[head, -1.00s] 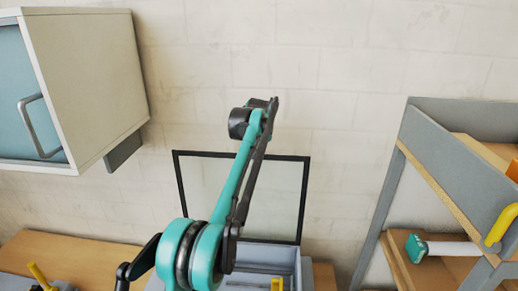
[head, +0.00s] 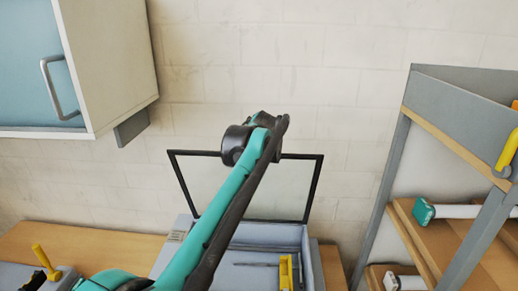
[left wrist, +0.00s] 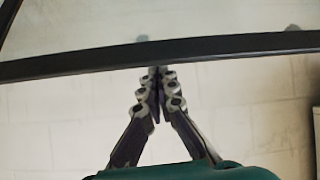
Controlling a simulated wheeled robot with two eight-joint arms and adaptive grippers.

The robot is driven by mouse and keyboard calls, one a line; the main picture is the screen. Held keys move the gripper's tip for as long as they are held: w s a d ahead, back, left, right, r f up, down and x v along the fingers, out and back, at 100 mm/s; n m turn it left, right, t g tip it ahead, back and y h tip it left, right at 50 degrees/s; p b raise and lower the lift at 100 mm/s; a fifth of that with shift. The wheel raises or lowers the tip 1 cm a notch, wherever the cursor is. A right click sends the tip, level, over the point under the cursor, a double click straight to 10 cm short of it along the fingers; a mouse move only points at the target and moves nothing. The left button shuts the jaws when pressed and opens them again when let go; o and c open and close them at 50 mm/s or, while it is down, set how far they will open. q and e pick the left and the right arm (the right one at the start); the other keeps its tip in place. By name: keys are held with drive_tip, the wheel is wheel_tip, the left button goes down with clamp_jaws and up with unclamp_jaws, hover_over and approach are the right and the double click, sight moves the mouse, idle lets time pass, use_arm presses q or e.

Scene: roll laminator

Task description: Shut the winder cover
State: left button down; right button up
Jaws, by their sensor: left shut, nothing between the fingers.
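The winder cover (head: 285,192) is a clear panel in a thin black frame. It stands raised at the back of the grey machine (head: 306,240), leaning somewhat toward me. My left arm crosses in front of it in the head view, and its gripper is not clearly seen there. In the left wrist view my left gripper (left wrist: 156,72) is shut and empty. Its fingertips are at the lower edge of the cover's black frame bar (left wrist: 235,46); I cannot tell whether they touch it. My right gripper is not in view.
The machine stands on a wooden bench (head: 40,245), with a yellow-handled device (head: 42,262) at the left. A wall cabinet (head: 105,65) hangs upper left. A grey rack (head: 395,170) with rolls stands at the right. A yellow part (head: 286,272) sits in the machine.

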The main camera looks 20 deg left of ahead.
use_arm(q)
drive_tip(key=s+d+f+t+y+b, duration=0.1)
drive_tip(key=s+d+f+t+b, duration=0.2)
drive_tip(key=s+f+b, duration=0.55)
drive_tip(key=s+d+f+t+y+b, duration=0.15)
drive_tip(key=s+d+f+b, duration=0.25)
drive_tip(key=s+f, duration=0.85)
drive_tip(key=s+f+t+b, duration=0.1)
drive_tip(key=s+f+b, duration=0.3)
drive_tip(key=f+b, duration=0.2)
drive_tip(key=s+d+f+t+b, duration=0.1)
drive_tip(key=s+f+t+b, duration=0.1)
drive_tip(key=s+f+b, duration=0.2)
drive_tip(key=s+d+f+t+b, duration=0.1)
drive_tip(key=s+f+t+b, duration=0.1)
drive_tip(key=s+f+b, duration=0.2)
wheel_tip(320, 180, down, 4)
drive_tip(key=shift+r+y+b, duration=0.1)
drive_tip(key=shift+y+b, duration=0.15)
drive_tip(key=shift+b, duration=1.6)
drive_tip(key=shift+s+f+b, duration=0.35)
drive_tip(key=shift+f+b, duration=0.45)
drive_tip(key=shift+f, duration=0.1)
drive_tip(key=shift+r, duration=0.1)
